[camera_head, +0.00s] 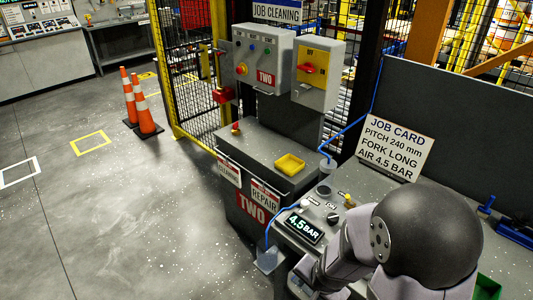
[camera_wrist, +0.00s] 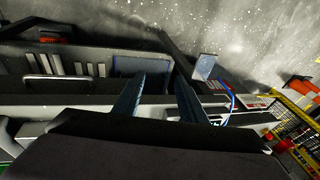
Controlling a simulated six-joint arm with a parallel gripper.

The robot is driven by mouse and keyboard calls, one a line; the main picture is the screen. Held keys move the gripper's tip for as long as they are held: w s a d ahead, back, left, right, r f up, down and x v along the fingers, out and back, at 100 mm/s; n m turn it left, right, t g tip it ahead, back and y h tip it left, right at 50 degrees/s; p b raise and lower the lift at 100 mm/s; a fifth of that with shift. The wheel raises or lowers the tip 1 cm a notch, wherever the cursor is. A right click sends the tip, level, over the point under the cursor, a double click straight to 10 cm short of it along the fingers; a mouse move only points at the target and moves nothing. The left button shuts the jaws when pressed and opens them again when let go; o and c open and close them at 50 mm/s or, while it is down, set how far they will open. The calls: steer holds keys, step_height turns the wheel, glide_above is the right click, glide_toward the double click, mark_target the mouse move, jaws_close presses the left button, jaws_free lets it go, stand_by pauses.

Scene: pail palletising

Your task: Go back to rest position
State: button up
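My gripper (camera_wrist: 158,80) shows in the wrist view as two dark fingers, set apart with nothing between them. In the camera_head view my arm's grey links and dark rounded cover fill the lower right, and I cannot make out the fingers there. The air panel's display (camera_head: 304,226) reads 4.5 BAR, just left of my arm. A dark knob (camera_head: 333,218) and a small yellow-handled part (camera_head: 348,200) are near the display. The job card (camera_head: 395,145) reads pitch 240 mm, fork long, air 4.5 bar.
A blue hose (camera_head: 345,134) runs to the air panel. Orange cones (camera_head: 145,112) stand on the open floor left. A dark partition (camera_head: 460,125) rises at right.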

steer(key=s+d+r+n+g, duration=0.35)
steer(key=s+r+n, duration=0.35)
steer(key=s+n, duration=0.25)
step_height(320, 180, down, 7)
steer(key=b, duration=0.8)
steer(key=shift+s+a+f+m, duration=0.15)
steer(key=shift+s+a+m, duration=0.05)
steer(key=shift+a+m, duration=0.2)
